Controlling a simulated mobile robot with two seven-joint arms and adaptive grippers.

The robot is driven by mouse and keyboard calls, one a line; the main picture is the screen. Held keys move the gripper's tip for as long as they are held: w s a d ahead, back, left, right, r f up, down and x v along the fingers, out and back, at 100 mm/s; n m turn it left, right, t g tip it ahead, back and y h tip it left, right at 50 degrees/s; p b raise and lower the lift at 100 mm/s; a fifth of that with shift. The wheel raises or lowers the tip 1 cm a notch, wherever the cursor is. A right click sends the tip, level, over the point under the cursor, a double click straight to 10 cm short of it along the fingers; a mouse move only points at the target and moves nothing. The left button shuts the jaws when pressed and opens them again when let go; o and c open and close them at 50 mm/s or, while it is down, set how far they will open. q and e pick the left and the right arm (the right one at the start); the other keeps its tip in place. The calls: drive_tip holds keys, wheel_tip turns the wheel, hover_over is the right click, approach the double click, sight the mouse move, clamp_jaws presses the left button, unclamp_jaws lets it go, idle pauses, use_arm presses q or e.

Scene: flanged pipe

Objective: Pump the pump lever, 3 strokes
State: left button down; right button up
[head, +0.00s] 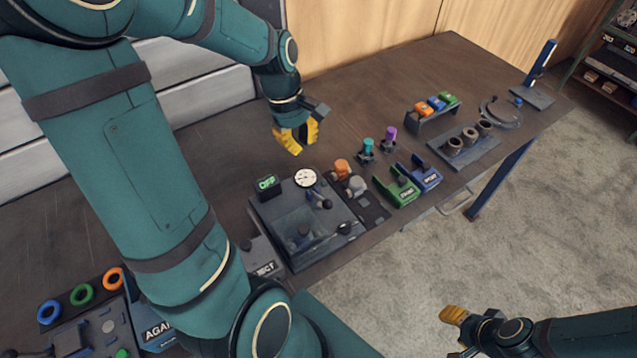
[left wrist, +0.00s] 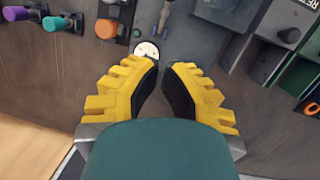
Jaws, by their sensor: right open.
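I cannot tell for sure which is the pump lever. My left gripper (head: 297,138) is above the bench behind the panel, touching nothing. In the left wrist view its yellow fingers (left wrist: 162,72) lean together with a narrow empty gap, near the gauge (left wrist: 146,50). My right gripper (head: 453,316) is open and empty above the floor.
Orange and grey knobs (head: 343,168) stand right of the panel, then teal (head: 368,146) and purple (head: 391,134) pieces, green (head: 397,190) and blue (head: 425,176) holders. A blue upright handle (head: 541,62) stands at the far end. My left arm hides the bench's left part.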

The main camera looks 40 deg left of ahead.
use_arm(q)
drive_tip(key=b, duration=0.2)
hover_over(320, 197)
drive_tip(key=a, duration=0.3)
drive_tip(key=f, duration=0.9)
drive_tip(key=shift+w+a+f, duration=0.15)
drive_tip(key=shift+a, duration=0.05)
drive_tip(key=shift+d+f+b, duration=0.45)
drive_tip(key=shift+d+f, duration=0.65)
drive_tip(key=shift+d, duration=0.15)
drive_tip(key=shift+d+f, duration=0.25)
drive_tip(key=shift+d, duration=0.25)
drive_tip(key=shift+a, duration=0.1)
